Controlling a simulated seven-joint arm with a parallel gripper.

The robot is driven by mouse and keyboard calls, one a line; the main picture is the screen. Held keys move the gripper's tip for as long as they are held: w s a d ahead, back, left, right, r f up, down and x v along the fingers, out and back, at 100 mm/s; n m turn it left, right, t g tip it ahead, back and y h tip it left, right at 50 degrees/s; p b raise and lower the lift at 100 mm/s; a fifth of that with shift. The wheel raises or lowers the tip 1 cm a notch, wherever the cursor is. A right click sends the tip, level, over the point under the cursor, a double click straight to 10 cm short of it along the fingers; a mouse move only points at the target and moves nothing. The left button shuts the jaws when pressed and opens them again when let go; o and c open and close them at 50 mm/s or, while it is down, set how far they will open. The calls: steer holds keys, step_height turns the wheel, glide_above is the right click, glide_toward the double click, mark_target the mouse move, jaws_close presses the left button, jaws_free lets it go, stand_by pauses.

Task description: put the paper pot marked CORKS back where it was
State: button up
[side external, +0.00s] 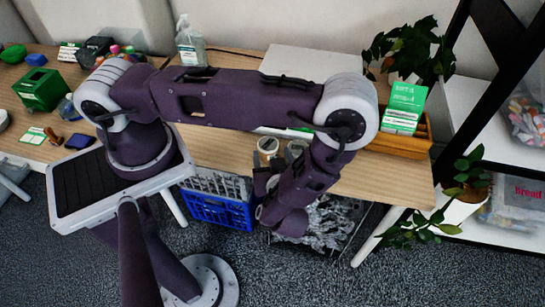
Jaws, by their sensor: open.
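A small round pale pot (268,145) stands near the front edge of the table, just left of my forearm. A second greyish round shape (295,148) is beside it, partly covered by my arm. No CORKS marking is readable on either, so I cannot tell which is the named pot. My gripper (264,180) is at the table's front edge, just below the pale pot in the picture. It is open, but its fingers are small and mostly hidden by my wrist. I cannot see anything held between them.
The wooden table (400,180) has clear room at right. A wooden box (412,142) with green-and-white cards (404,108) stands at its back right. A blue crate (220,208) and a dark wire basket (330,222) sit below. A potted plant (462,200) is at right, a bottle (190,42) behind.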

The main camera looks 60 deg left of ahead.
steer(key=w+d+r+h, duration=0.6)
steer(key=w+d+h, duration=0.25)
steer(key=d, duration=0.35)
steer(key=w+d+r+m+t+h, duration=0.1)
steer(key=w+d+r+m+h, duration=0.15)
steer(key=r, duration=0.45)
steer(key=w+d+r+m+h, duration=0.1)
steer(key=d+r+h, duration=0.15)
steer(key=r, duration=0.45)
steer(key=s+a+r+m+h, duration=0.3)
steer(key=s+r+m, duration=0.35)
steer(key=r, duration=0.55)
steer(key=s+a+r+m+y, duration=0.1)
steer(key=s+a+y, duration=0.1)
steer(key=s+a, duration=0.4)
steer(key=s+a+m+y, duration=0.2)
steer(key=s+a, duration=0.4)
steer(key=s, duration=0.5)
steer(key=shift+r+m, duration=0.3)
steer(key=shift+r, duration=0.1)
